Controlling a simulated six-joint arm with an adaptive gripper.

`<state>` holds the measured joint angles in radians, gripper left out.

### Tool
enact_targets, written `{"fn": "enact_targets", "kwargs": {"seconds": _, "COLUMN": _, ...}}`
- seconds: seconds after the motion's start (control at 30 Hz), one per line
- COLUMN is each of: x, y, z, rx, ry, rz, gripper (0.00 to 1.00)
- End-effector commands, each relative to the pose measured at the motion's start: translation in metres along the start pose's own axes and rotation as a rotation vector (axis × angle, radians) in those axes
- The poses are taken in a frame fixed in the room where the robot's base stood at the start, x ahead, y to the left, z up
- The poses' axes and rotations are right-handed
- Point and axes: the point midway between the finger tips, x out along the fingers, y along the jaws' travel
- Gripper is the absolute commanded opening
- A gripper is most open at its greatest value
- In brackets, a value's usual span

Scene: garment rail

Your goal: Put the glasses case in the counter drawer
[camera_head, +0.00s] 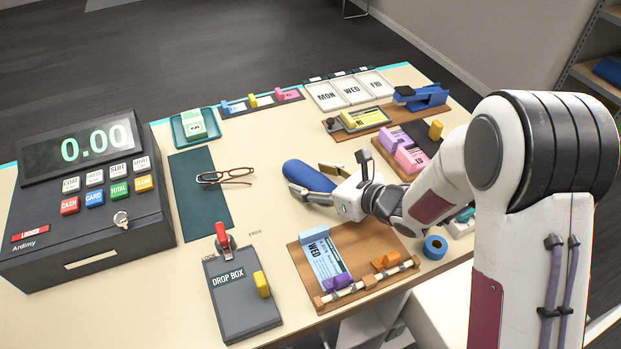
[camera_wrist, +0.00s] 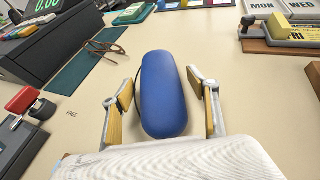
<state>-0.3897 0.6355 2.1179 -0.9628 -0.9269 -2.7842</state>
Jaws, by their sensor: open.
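The blue glasses case (camera_head: 307,176) lies on the cream counter, right of the glasses. In the wrist view the glasses case (camera_wrist: 162,95) lies lengthwise between my two fingers, with a gap on each side. My gripper (camera_head: 313,181) is open around the near end of the case; the wrist view shows my gripper (camera_wrist: 166,100) with its wooden-coloured pads apart. The counter drawer cannot be made out; a pale unit (camera_head: 437,312) shows below the counter's front edge, partly behind my arm.
A cash register (camera_head: 88,190) stands at left, with a drop box (camera_head: 240,297) in front. A wooden ticket board (camera_head: 352,262) and blue tape roll (camera_head: 435,247) lie near my arm. Several tag holders line the back.

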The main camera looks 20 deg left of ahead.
Motion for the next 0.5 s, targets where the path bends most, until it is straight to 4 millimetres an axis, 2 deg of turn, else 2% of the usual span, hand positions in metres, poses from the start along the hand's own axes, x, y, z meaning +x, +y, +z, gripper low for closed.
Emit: {"fn": "enact_targets", "kwargs": {"seconds": 0.5, "x": -0.074, "y": -0.001, "z": 0.000, "rx": 0.000, "ry": -0.001, "rz": -0.003, "gripper": 0.59}}
